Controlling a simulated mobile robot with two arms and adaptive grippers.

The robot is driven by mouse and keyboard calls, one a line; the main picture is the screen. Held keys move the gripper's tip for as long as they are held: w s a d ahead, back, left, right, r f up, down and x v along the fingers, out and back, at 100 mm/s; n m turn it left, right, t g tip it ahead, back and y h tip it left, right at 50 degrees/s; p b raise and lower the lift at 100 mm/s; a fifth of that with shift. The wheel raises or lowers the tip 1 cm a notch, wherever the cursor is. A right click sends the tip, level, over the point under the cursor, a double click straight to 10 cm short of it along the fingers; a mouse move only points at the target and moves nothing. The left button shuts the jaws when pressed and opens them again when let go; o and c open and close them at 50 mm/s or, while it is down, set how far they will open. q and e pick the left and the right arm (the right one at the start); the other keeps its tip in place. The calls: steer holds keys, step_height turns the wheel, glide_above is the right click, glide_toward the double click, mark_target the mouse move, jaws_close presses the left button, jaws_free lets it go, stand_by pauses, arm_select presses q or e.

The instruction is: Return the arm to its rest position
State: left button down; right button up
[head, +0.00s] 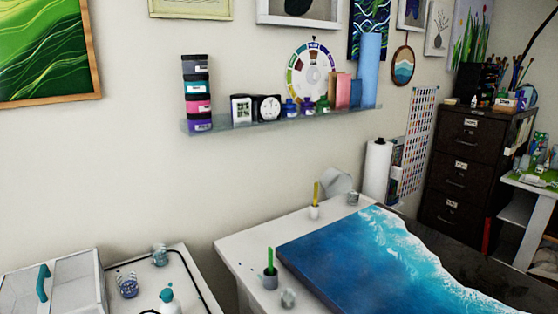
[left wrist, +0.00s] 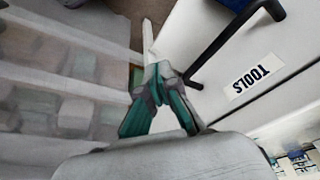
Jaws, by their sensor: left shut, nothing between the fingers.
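In the left wrist view my left gripper (left wrist: 160,75) has grey and teal fingers that meet at the tips. It is shut with nothing between the fingers. It is in front of a white drawer front (left wrist: 240,60) with a black bar handle (left wrist: 236,42) and a label reading TOOLS (left wrist: 253,84). I cannot tell whether the fingers touch it. Neither arm shows in the head view, and my right gripper is in no view.
In the head view a white table (head: 240,245) bears a blue and white wave panel (head: 365,260) and small cups. A white cart (head: 190,275) stands at the lower left with several small containers. A wall shelf (head: 215,126) holds jars. A dark filing cabinet (head: 462,165) stands at the right.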

arm_select(q)
step_height(320, 180, down, 23)
steer(key=s+g, duration=0.1)
steer(key=s, duration=0.2)
steer(key=s+a+f+g, duration=0.1)
steer(key=s+a+f, duration=0.2)
steer(key=s+f, duration=1.2)
steer(key=shift+s, duration=0.35)
